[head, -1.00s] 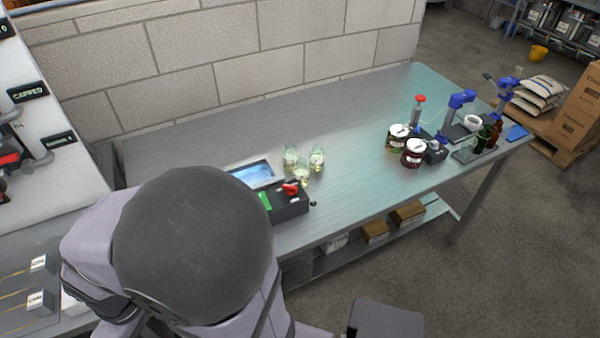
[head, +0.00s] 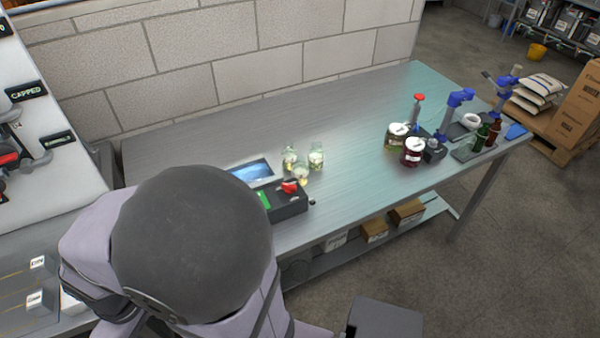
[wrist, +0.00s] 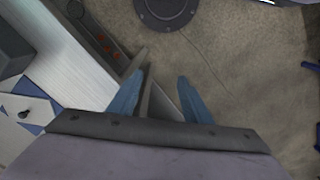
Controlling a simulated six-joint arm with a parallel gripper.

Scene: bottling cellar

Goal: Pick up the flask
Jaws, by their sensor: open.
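Three small clear glass vessels with pale yellowish contents stand close together on the steel table, behind the black device: a left one (head: 289,158), a right one (head: 316,158) and a front one (head: 301,174). They are too small for me to tell which is the flask. My gripper (wrist: 158,92) shows in the wrist view with its two blue fingers apart and nothing between them. It points down past a table edge toward the floor. No glass vessel shows in the wrist view, and I cannot make out the gripper in the head view.
A black device (head: 291,206) with a red part and a tablet-like screen (head: 251,172) sit close to the glasses. Two lidded jars (head: 412,152) (head: 397,137), blue-handled tools (head: 460,98) and bottles (head: 494,133) stand at the right. The table's middle (head: 350,120) is clear.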

